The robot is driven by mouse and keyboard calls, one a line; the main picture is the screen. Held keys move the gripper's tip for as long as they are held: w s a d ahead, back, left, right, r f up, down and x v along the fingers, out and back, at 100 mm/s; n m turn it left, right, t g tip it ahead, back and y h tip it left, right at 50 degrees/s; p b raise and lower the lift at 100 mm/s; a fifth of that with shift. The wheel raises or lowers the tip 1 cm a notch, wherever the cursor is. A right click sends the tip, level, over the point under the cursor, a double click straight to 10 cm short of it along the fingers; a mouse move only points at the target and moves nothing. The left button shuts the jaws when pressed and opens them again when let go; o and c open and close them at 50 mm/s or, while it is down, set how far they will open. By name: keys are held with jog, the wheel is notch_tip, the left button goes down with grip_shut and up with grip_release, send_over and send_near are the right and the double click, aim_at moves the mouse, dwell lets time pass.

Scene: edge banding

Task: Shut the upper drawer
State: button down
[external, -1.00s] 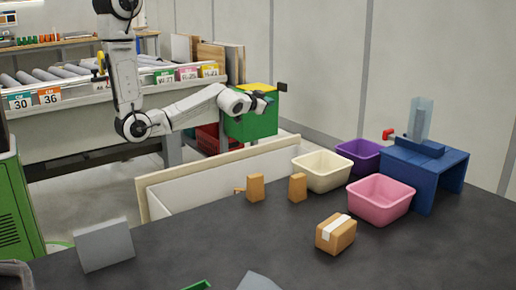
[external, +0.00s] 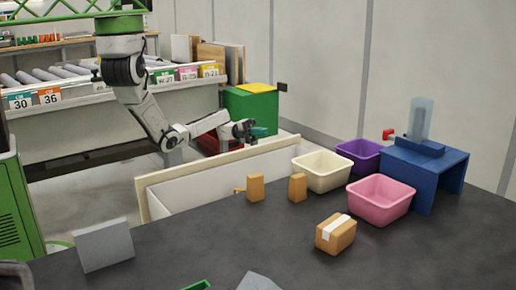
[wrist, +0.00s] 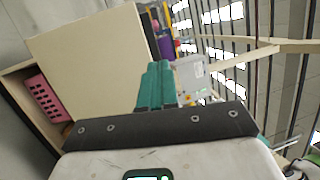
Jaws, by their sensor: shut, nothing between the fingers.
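The upper drawer (external: 215,167) is a cream, open-topped box standing out from the far side of the dark table. Its long front board faces away from the external camera. My gripper (external: 258,132) is just beyond that board, near its right end. In the wrist view my gripper's teal fingers (wrist: 154,84) are together with nothing between them. A broad cream panel, apparently the drawer front (wrist: 90,60), lies to their left. I cannot tell whether the fingers touch it.
The dark table (external: 240,235) holds two small brown blocks, a taped carton (external: 335,233), cream, purple and pink bins, and a blue stand (external: 425,175). A green box (external: 250,112) stands behind my gripper. A pink perforated item (wrist: 45,102) sits in an opening in the wrist view.

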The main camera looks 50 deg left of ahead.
jog(key=s+a+f+m+g+y+b, duration=0.2)
jog(key=s+a+f+g, duration=0.3)
jog(key=s+a+f, duration=0.1)
jog(key=d, duration=0.7)
jog(key=d+p, duration=0.1)
jog(key=d, duration=0.6)
jog(key=shift+s+f, duration=0.1)
jog(key=shift+f, duration=0.1)
jog(key=d+p, duration=0.3)
jog(key=d, duration=3.2)
jog(key=shift+d, duration=0.15)
jog(key=shift+d+r, duration=0.2)
jog(key=shift+a, duration=0.15)
